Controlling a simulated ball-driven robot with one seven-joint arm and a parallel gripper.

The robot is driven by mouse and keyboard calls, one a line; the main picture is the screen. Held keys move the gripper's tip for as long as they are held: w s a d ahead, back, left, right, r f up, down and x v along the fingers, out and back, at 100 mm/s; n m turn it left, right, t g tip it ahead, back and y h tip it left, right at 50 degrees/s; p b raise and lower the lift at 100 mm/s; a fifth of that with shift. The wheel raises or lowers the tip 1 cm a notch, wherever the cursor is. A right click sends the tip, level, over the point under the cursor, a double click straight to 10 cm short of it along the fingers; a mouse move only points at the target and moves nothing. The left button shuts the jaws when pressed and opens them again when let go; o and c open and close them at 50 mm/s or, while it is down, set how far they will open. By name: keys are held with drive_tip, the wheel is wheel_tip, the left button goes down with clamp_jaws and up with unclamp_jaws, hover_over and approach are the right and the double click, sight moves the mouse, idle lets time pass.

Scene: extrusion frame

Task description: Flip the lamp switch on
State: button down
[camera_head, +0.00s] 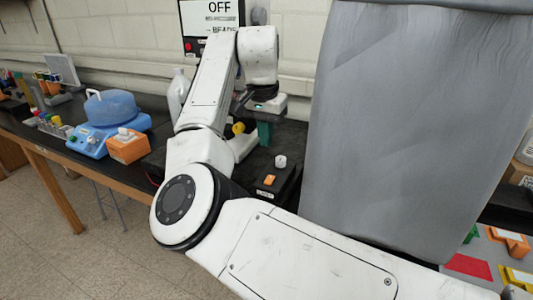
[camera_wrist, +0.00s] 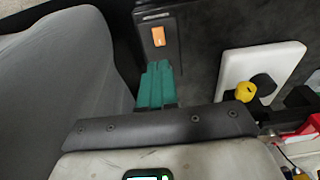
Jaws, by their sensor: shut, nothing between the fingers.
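An orange rocker switch (camera_head: 269,180) sits on top of a black box on the dark bench, with a small white label below it. The switch also shows in the wrist view (camera_wrist: 158,36), just ahead of my fingertips. My gripper (camera_wrist: 157,68) has teal fingers closed together with nothing between them. In the head view my gripper (camera_head: 265,134) hangs above the bench, behind the switch box. In both views the fingers appear apart from the switch. Which way the switch is tipped cannot be told. A sign (camera_head: 212,14) on the wall reads "OFF".
A white device with a yellow knob (camera_wrist: 245,91) stands close beside my gripper. A large grey panel (camera_head: 400,120) stands to the right. A white knob (camera_head: 280,161) is behind the switch.

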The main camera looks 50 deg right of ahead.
sight(272, 176)
wheel_tip(272, 176, up, 2)
drive_tip(key=shift+a, duration=0.1)
idle(0.4)
drive_tip(key=m, duration=0.6)
drive_tip(key=d+m, duration=0.1)
drive_tip(key=m, duration=0.5)
drive_tip(key=m+p, duration=0.1)
drive_tip(key=m, duration=0.5)
drive_tip(key=shift+d+r, duration=0.1)
drive_tip(key=shift+d, duration=0.1)
drive_tip(key=f+p, duration=0.1)
drive_tip(key=f, duration=0.3)
drive_tip(key=d+f+p, duration=0.1)
drive_tip(key=f, duration=0.4)
drive_tip(key=f+p, duration=0.1)
drive_tip(key=f, duration=0.4)
drive_tip(key=shift+w+d, duration=0.3)
